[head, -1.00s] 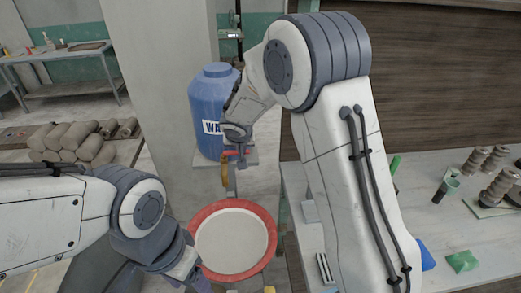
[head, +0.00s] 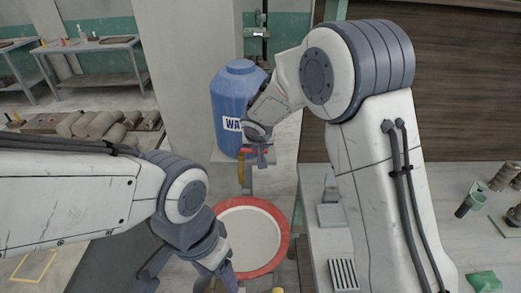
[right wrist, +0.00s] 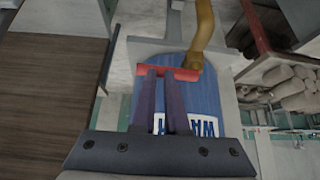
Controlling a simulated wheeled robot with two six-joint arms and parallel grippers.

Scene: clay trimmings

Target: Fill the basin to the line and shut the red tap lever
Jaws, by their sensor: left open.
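The basin (head: 284,238) has a red rim and a pale grey inside. It stands below the blue water barrel (head: 236,95), whose label reads "WA". I cannot make out a fill line or tell the water level. The red tap lever (right wrist: 165,70) lies crosswise at my right fingertips (right wrist: 166,75), with a small gap between the fingers. I cannot tell whether they grip it. The brass spout (head: 240,172) hangs over the basin's far side; it also shows in the right wrist view (right wrist: 204,25). My left gripper (head: 217,280) is open at the basin's near left rim, its tips partly hidden.
A worktable (head: 440,235) on the right holds a slotted block (head: 343,274), a green sponge-like piece (head: 485,283) and stacked spools. Clay rolls (head: 90,125) lie at the left. A pillar (head: 183,80) stands beside the barrel.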

